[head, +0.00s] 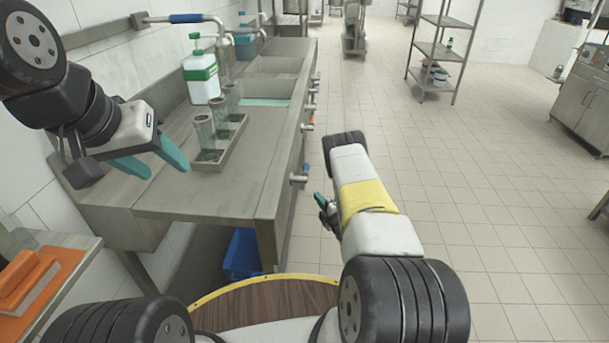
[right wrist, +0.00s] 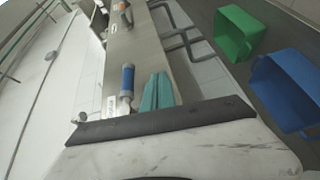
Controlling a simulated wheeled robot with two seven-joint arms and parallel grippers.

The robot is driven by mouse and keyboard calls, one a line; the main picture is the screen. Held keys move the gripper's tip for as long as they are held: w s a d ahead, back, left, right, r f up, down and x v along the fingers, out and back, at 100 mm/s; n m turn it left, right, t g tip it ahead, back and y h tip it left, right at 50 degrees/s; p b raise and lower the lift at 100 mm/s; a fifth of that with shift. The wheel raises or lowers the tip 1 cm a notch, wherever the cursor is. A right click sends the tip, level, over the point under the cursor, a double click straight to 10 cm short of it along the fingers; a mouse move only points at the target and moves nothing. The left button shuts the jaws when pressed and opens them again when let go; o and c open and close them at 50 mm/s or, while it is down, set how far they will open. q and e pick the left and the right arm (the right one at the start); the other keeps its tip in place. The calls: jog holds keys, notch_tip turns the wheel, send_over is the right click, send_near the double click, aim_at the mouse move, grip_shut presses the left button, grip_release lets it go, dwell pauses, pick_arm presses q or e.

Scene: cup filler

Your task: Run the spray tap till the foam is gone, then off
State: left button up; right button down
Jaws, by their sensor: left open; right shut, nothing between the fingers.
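The sink counter has a basin with a pale green surface (head: 264,102) inside; I cannot tell whether it is foam. A pipe with a blue sleeve (head: 186,18) runs from the wall towards a grey tap (head: 222,40) behind the basins. A blue-handled valve (head: 306,169) sticks out of the counter front and shows in the right wrist view (right wrist: 127,80). My left gripper (head: 168,170) is open and empty above the counter's near left part. My right gripper (head: 322,203) is low beside the counter front; its teal fingers (right wrist: 157,90) are shut, beside the blue handle, contact unclear.
A tray (head: 222,160) of several glasses and a green-white bottle (head: 202,78) stand on the counter. An orange-handled valve (right wrist: 126,14) is further along the front. A green bin (right wrist: 238,36) and blue bin (right wrist: 285,88) are underneath.

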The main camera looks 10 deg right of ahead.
aim_at(306, 169)
jog(key=s+a+f+m+t+h, duration=0.1)
jog(key=s+a+f+m+h, duration=0.15)
jog(key=m, duration=1.45)
jog(key=s+a+f+m+t+h, duration=0.1)
jog(key=s+a+m+h, duration=0.15)
jog(key=m, duration=1.45)
jog(key=w+r+m+h, duration=0.1)
jog(key=w+r+m, duration=0.3)
jog(key=m, duration=0.7)
jog(key=w+d+r+m+h, duration=0.1)
jog(key=w+r+m+h, duration=0.1)
jog(key=w+r+m, duration=0.2)
jog(key=shift+w+d+m, duration=0.25)
jog(key=shift+w+m, duration=1.4)
jog(key=shift+m, duration=1.85)
